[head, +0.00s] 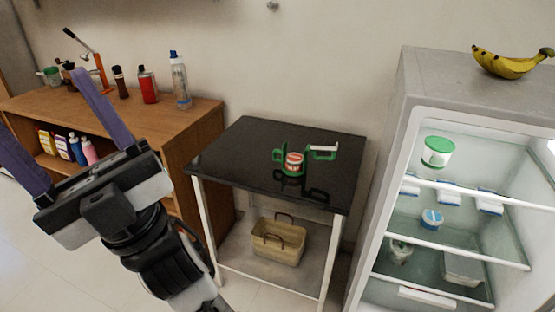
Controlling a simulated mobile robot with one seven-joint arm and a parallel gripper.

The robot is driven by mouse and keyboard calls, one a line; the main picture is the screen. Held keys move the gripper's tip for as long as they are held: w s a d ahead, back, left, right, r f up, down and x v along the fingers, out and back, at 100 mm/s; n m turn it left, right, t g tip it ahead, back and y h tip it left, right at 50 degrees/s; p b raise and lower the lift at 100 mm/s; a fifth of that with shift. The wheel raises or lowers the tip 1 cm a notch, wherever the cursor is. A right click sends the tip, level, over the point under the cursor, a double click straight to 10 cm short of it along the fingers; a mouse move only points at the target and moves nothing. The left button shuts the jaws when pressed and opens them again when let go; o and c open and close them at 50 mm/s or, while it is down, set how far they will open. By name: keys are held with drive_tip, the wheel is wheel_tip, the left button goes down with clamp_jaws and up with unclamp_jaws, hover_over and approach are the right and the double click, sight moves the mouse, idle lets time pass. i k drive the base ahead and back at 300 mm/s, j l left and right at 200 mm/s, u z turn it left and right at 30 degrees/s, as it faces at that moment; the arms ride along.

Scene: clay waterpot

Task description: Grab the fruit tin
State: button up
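A small tin (294,164) with a red and white label stands on the black tabletop (240,150) in the head view. I take it to be the fruit tin, though its label is too small to read. Green upright parts (279,155) with a white-topped arm (323,148) stand around or beside it; I cannot tell if they touch it. My gripper (40,105) is at the left of the view, its two purple fingers spread wide and empty. It points up and left, well apart from the tin. One fingertip is cut off by the picture's edge.
A wooden shelf unit (150,112) with several bottles stands at the left. An open fridge (400,120) with containers stands close at the right, bananas (508,63) on top. A basket (278,245) sits on the table's lower shelf. The tabletop around the tin is mostly clear.

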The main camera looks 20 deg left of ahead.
sight(294, 161)
drive_tip(key=i+u, duration=0.15)
drive_tip(key=u, duration=0.5)
drive_tip(key=i+j+z, duration=0.1)
drive_tip(key=i+z, duration=0.35)
drive_tip(key=i, duration=0.6)
